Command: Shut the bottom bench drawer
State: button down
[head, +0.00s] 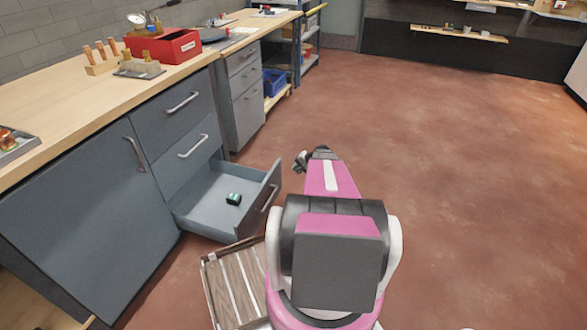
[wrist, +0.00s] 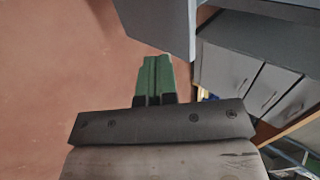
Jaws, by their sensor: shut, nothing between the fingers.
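The bottom bench drawer (head: 207,207) is pulled out from the grey bench cabinet in the head view. A small dark green item (head: 233,198) lies inside it. The drawer has a handle on its front panel (head: 265,205). My gripper (head: 301,160) is just to the right of the drawer front, partly hidden behind my arm. In the wrist view my gripper (wrist: 153,75) shows green fingertips together, with nothing between them. A grey panel (wrist: 160,22), which seems to be part of the drawer, is close to the fingertips at the top; I cannot tell whether they touch.
A slatted wooden pallet or tray (head: 233,285) is on the floor below the drawer. The wooden worktop (head: 75,100) holds a red box (head: 165,46). The upper drawers (head: 183,108) are shut. The red-brown floor (head: 450,180) to the right is clear.

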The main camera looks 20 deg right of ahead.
aim_at(274, 173)
jog(key=x, duration=0.3)
jog(key=r+x, duration=0.1)
jog(key=x, duration=0.2)
jog(key=w+a+x, duration=0.1)
jog(key=x, duration=0.2)
jog(key=shift+w+a, duration=0.6)
jog(key=shift+w+a, duration=0.1)
